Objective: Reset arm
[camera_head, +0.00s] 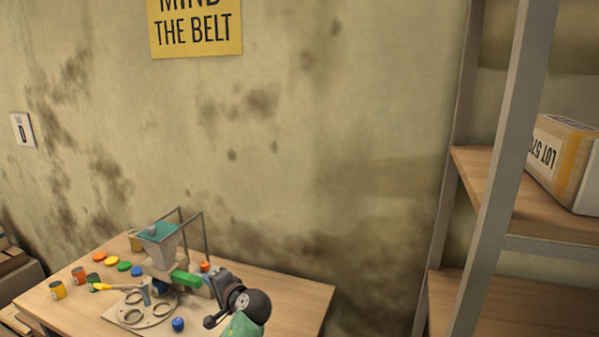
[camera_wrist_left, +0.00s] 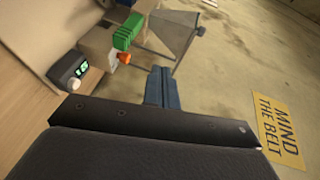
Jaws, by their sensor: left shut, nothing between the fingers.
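My left gripper (camera_head: 213,284) is over the right part of the wooden table, beside the hopper machine (camera_head: 159,245). In the left wrist view its blue-grey fingers (camera_wrist_left: 161,87) are together with nothing between them. The machine has a grey funnel with a teal top in a thin metal frame. A green block (camera_head: 186,279) is on its right side; a green ribbed block also shows in the left wrist view (camera_wrist_left: 128,31). A small orange piece (camera_head: 204,266) is behind the gripper. My right gripper is not in view.
The table (camera_head: 290,291) holds a round plate with ring holes (camera_head: 144,311), a blue piece (camera_head: 178,324), coloured lids (camera_head: 111,261) and several cans (camera_head: 57,290). Metal shelving with a box (camera_head: 566,160) stands at right. The table's right end is bare.

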